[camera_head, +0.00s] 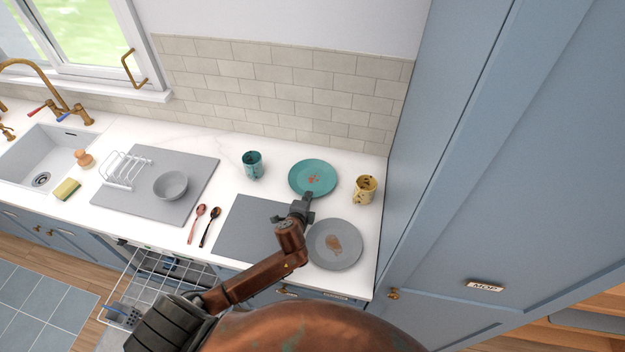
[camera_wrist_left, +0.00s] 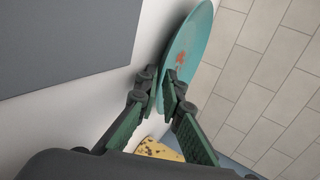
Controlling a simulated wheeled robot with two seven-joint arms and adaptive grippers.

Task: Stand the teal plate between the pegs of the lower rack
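The teal plate (camera_head: 313,176), with a reddish mark in its middle, is at the back of the white counter in the head view. My left gripper (camera_head: 307,204) is at its near rim. In the left wrist view, the fingertips (camera_wrist_left: 163,84) are close together on either side of the rim of the plate (camera_wrist_left: 190,48), and appear shut on it. I cannot tell whether the plate is clear of the counter. The lower rack (camera_head: 168,284) is a pulled-out wire rack below the counter front, partly hidden by my left arm. My right gripper is not in view.
A grey soiled plate (camera_head: 334,244) lies right of my left gripper. A teal mug (camera_head: 253,165) and yellow mug (camera_head: 365,190) flank the teal plate. A grey bowl (camera_head: 171,186) and white toast rack (camera_head: 125,171) sit on a grey mat. A tall blue cabinet (camera_head: 470,160) bounds the right.

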